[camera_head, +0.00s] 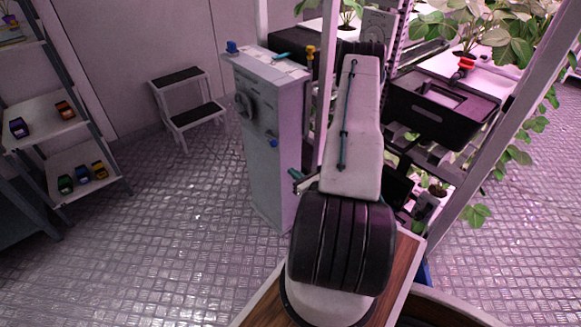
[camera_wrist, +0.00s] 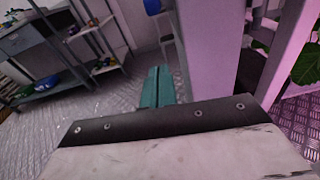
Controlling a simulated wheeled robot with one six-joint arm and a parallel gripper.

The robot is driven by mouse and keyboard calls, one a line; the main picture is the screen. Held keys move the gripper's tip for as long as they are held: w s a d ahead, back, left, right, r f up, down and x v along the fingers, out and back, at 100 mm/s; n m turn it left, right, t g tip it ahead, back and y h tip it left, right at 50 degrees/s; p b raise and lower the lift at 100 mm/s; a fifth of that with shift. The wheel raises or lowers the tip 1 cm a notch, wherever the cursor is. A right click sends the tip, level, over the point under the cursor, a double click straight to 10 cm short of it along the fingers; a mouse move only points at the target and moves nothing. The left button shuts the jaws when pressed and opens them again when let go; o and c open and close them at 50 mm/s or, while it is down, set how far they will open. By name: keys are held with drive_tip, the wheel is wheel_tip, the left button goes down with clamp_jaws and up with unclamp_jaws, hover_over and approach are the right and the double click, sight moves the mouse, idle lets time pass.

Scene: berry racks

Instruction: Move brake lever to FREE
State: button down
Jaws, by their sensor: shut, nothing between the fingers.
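A tall grey cabinet (camera_head: 262,180) stands left of my arm. Its front carries a dark round wheel (camera_head: 243,106) and a small blue handle (camera_head: 273,142). On its top are a blue knob (camera_head: 232,47), a teal bar (camera_head: 282,57) and, at the right edge, a yellow-topped post (camera_head: 310,52). I cannot tell which of these is the brake lever, and no FREE marking is readable. My gripper (camera_head: 294,174) has teal fingers, shut and empty, close to the cabinet's lower right side. In the wrist view my gripper (camera_wrist: 158,85) points past the pale cabinet side (camera_wrist: 200,50).
A step stool (camera_head: 187,105) stands behind left, and a shelf (camera_head: 75,165) with small coloured boxes is at far left. A planted rack with a black box (camera_head: 440,110) and slanted post (camera_head: 500,125) is right. The floor (camera_head: 150,240) between shelf and cabinet is clear.

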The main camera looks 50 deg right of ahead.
sight(271, 139)
drive_tip(key=w+d+r, duration=0.2)
drive_tip(key=w+r, duration=0.1)
drive_tip(key=w, duration=0.6)
drive_tip(key=shift+w+d, duration=0.15)
drive_tip(key=shift+d, duration=0.15)
drive_tip(key=shift+d+r, duration=0.1)
drive_tip(key=shift+r, duration=0.05)
